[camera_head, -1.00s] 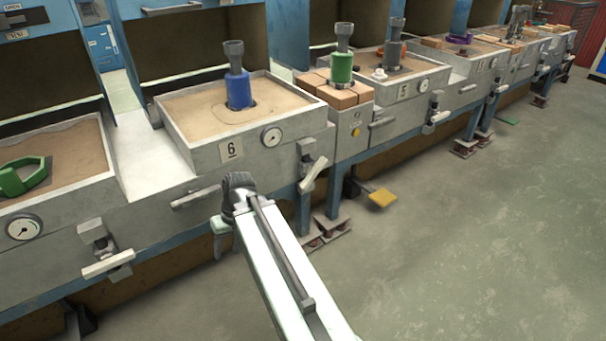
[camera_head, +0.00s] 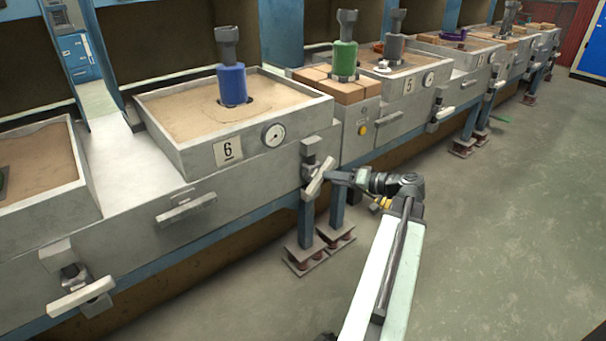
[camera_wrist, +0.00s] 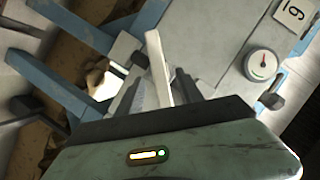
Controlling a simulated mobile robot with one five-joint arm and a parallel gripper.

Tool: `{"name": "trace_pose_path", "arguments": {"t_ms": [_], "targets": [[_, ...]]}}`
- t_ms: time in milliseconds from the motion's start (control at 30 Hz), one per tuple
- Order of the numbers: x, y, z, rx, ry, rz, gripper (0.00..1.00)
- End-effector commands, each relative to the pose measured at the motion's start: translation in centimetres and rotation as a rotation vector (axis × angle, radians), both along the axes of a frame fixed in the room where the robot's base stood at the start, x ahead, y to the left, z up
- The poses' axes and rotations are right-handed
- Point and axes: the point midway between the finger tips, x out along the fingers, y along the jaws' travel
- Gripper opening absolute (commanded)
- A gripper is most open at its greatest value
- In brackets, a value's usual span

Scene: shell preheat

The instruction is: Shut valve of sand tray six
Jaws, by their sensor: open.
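Sand tray six (camera_head: 165,138) is a grey box of sand marked with a "6" plate (camera_head: 228,151). Its valve handle (camera_head: 317,179) is a pale bar on a grey body below the tray's right front corner. The bar is tilted, its upper end to the right. My gripper (camera_head: 338,177) is at the handle, coming from the right. In the wrist view, the pale handle (camera_wrist: 158,70) stands between my two open fingers (camera_wrist: 157,95). I cannot tell whether either finger touches it.
A dial gauge (camera_head: 274,134) sits on the tray's front, and it also shows in the wrist view (camera_wrist: 260,65). A blue burner (camera_head: 232,85) stands in the sand. Another valve handle (camera_head: 82,297) is at the lower left. Blue legs (camera_head: 306,222) stand below.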

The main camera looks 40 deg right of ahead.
Motion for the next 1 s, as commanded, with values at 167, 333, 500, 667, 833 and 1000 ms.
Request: {"name": "trace_pose_path", "arguments": {"t_ms": [167,333,500,667,833,1000], "targets": [[-0.1,-0.2,0.0,-0.001,-0.005,-0.003,0.44],[1.6,0.4,-0.6,0.000,-0.003,0.006,0.44],[4.9,1.2,-1.5,-0.001,-0.004,0.009,0.44],[7.1,1.8,-2.1,0.000,-0.003,0.010,0.44],[7.8,2.0,-2.1,0.000,-0.003,0.010,0.44],[7.8,2.0,-2.1,0.000,-0.003,0.010,0.44]]}}
